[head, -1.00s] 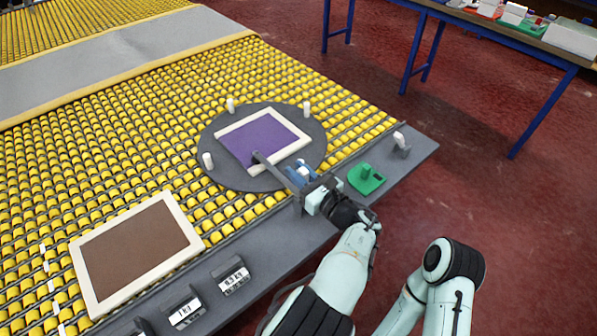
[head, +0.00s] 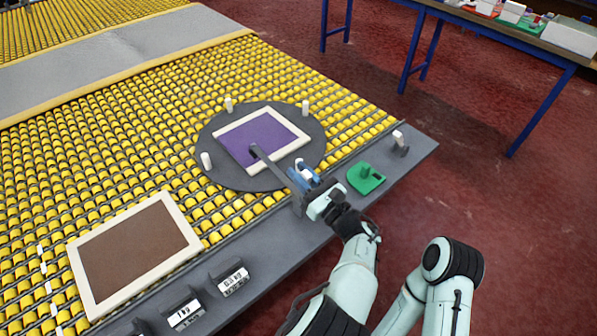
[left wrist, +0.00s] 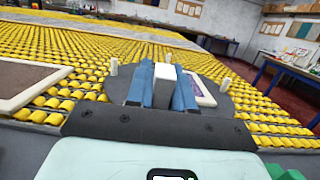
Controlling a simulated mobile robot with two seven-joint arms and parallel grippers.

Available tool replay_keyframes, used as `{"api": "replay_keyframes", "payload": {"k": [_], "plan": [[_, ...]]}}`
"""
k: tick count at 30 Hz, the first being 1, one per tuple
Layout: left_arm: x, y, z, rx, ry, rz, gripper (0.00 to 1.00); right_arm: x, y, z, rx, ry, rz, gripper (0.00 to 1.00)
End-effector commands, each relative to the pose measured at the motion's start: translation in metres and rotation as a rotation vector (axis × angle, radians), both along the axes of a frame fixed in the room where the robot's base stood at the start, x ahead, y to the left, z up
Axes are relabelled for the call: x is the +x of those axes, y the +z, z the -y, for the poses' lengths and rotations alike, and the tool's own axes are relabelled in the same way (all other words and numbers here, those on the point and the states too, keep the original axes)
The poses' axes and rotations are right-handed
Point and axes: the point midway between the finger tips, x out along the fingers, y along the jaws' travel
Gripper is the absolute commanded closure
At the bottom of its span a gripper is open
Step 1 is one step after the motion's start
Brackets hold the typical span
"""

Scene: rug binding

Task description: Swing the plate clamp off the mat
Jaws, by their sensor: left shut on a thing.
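The purple mat (head: 262,138) lies in a cream frame (head: 291,148) on a round grey plate (head: 218,172). The plate clamp is a grey bar (head: 272,168) running from the bench edge over the near side of the frame; its tip lies over the mat's near edge. My left gripper (head: 304,173), with blue fingers, is beside the bar on its right. It is shut on a white handle, which shows between the fingers in the left wrist view (left wrist: 164,80). Whether the handle joins the bar is hidden. My right gripper is not in view.
White posts (head: 206,160) stand around the plate. A green block (head: 365,178) sits right of my gripper on the grey edge. A brown framed mat (head: 134,250) lies on the yellow rollers at left, near labelled weights (head: 229,275).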

Motion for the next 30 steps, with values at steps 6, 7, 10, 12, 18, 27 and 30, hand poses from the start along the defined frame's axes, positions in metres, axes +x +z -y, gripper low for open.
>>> {"api": "replay_keyframes", "payload": {"k": [6, 7, 10, 12, 18, 27, 30], "plan": [[-0.015, -0.008, 0.013, 0.095, -0.006, 0.114, 1.0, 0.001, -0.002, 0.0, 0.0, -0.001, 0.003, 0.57], [-0.016, -0.008, 0.014, 0.108, -0.007, 0.132, 1.0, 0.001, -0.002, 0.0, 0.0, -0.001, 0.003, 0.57], [-0.021, -0.01, 0.017, 0.147, -0.006, 0.187, 1.0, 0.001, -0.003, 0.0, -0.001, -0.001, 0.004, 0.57], [-0.024, -0.011, 0.019, 0.172, -0.006, 0.221, 1.0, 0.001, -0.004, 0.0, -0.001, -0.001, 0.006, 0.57], [-0.03, -0.013, 0.024, 0.225, -0.006, 0.298, 1.0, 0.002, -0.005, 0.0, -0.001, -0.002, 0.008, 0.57], [-0.033, -0.014, 0.025, 0.255, -0.005, 0.341, 1.0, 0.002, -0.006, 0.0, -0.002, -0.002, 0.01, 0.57], [-0.033, -0.014, 0.025, 0.256, -0.005, 0.343, 1.0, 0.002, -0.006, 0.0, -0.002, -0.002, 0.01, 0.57]]}}
